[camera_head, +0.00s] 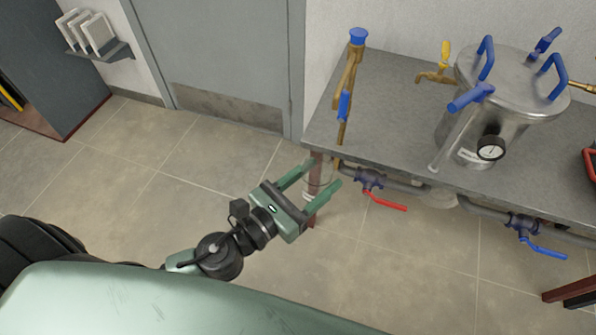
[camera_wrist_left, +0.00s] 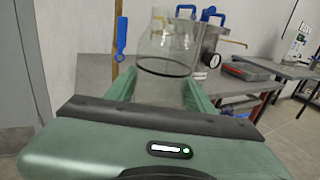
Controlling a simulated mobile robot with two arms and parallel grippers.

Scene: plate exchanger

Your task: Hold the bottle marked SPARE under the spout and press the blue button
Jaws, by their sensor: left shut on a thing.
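My left gripper (camera_head: 318,180) is shut on a clear glass bottle (camera_wrist_left: 165,60), which is upright in the left wrist view. In the head view the bottle is hard to make out between the fingers, in front of the table's left corner. No SPARE marking can be read on it. A brass pipe (camera_head: 351,72) stands at the table's left end, with a round blue cap (camera_head: 358,36) on top, which looks like the button, and a blue lever (camera_head: 344,106) lower down. Its lower end (camera_head: 341,132), possibly the spout, is beyond the gripper and apart from it. My right gripper is not in view.
A steel vessel (camera_head: 510,95) with blue handles and a gauge stands on the grey table (camera_head: 395,110). A yellow-handled tap (camera_head: 440,65) is beside it. Valves with red (camera_head: 385,201) and blue (camera_head: 543,249) levers hang below the front edge. The floor left is clear.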

